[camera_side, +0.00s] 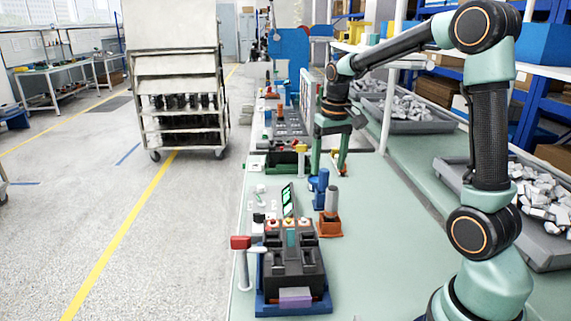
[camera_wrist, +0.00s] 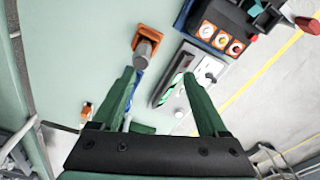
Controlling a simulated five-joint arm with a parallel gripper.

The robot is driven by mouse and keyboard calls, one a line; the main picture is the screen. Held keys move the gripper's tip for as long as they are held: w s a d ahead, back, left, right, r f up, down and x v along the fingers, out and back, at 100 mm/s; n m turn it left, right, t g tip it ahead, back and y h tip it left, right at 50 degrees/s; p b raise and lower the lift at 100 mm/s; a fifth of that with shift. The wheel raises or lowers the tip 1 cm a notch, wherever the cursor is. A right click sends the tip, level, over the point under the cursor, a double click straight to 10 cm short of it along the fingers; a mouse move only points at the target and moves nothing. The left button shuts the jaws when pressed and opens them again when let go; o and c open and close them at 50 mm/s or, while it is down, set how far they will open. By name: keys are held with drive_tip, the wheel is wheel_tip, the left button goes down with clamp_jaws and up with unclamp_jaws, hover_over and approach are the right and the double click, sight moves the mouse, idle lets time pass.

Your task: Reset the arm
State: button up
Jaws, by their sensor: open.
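My gripper (camera_side: 328,170) hangs from my arm over the green bench in the side view, its green fingers pointing down and spread apart. In the wrist view my gripper (camera_wrist: 157,78) shows two separated green fingers with nothing held between them. The dark test fixture (camera_side: 292,262) on its blue base stands nearer the side camera than my gripper. Part of the fixture (camera_wrist: 220,30), with orange-framed round buttons, shows at the upper right of the wrist view. An orange block with a grey cylinder (camera_side: 330,213) stands upright beside the fixture; it also shows in the wrist view (camera_wrist: 148,45).
A red-topped post (camera_side: 241,262) stands left of the fixture. A blue piece (camera_side: 319,188) stands near my gripper. Grey trays (camera_side: 545,250) of pale parts lie at right. A wheeled rack (camera_side: 180,85) stands on the floor. The bench's front middle (camera_side: 385,260) is clear.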

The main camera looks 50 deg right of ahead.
drive_tip(key=s+a+r+n+t, duration=0.2)
drive_tip(key=s+a, duration=0.3)
drive_tip(key=a, duration=0.2)
drive_tip(key=s+a+r+n+t, duration=0.2)
drive_tip(key=s+a, duration=0.3)
drive_tip(key=a, duration=0.3)
drive_tip(key=shift+a+r+n+t, duration=0.2)
drive_tip(key=shift+r+n+t, duration=0.1)
drive_tip(key=shift+n, duration=0.2)
